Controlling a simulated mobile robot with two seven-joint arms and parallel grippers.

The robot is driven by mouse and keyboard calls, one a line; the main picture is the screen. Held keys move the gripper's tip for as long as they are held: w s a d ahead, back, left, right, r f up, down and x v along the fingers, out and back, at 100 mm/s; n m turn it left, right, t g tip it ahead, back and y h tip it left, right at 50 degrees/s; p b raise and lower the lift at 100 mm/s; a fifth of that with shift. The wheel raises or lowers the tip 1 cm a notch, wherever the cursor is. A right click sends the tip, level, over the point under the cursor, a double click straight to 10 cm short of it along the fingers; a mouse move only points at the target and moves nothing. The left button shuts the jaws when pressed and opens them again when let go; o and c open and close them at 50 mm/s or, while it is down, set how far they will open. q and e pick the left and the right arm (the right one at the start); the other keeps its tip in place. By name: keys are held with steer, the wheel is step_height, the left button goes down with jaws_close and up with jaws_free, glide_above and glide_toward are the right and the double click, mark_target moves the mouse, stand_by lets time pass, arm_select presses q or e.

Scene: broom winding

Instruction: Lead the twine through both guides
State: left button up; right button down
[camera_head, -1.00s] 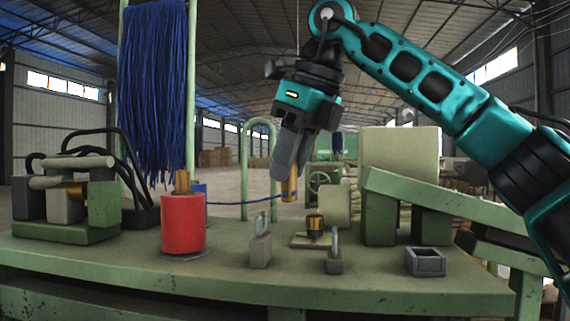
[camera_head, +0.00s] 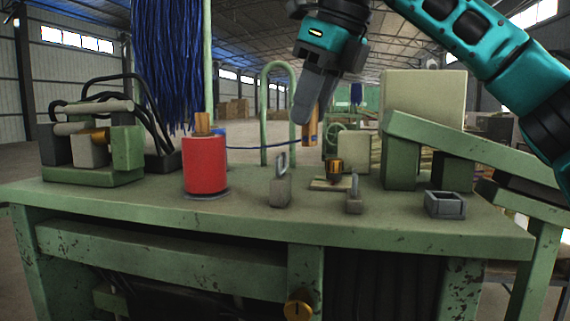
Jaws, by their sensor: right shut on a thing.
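My right gripper (camera_head: 305,112) comes down from the top and is shut on a small brass-coloured cylinder (camera_head: 309,128), held above the bench. Two grey guides, each a block with an upright loop, stand on the bench: a left guide (camera_head: 279,192) and a right guide (camera_head: 353,199). The twine passes behind and above the left guide, in neither loop as far as I can see. My left gripper is out of view.
A green bench (camera_head: 250,220) carries everything. A clamp-like device (camera_head: 90,150) stands at the left, blue bristles (camera_head: 168,60) hang behind. A brass piece on a small plate (camera_head: 333,172), an open grey box (camera_head: 445,204) and a sloped green frame (camera_head: 420,140) stand at the right.

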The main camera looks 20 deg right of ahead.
mark_target(315, 119)
steer(key=shift+f+b, duration=1.2)
steer(key=shift+f, duration=0.55)
steer(key=shift+r+p, duration=1.1)
steer(key=shift+p, duration=0.1)
steer(key=d, duration=0.2)
steer(key=s+d, duration=0.1)
steer(key=d, duration=0.1)
steer(key=s+d, duration=0.1)
steer(key=d, duration=0.1)
steer(key=shift+d, duration=0.15)
steer(key=s+d+p, duration=0.1)
steer(key=s+d, duration=0.1)
steer(key=d, duration=0.5)
steer(key=shift+s+d+p, duration=0.2)
steer(key=shift+s+p, duration=0.1)
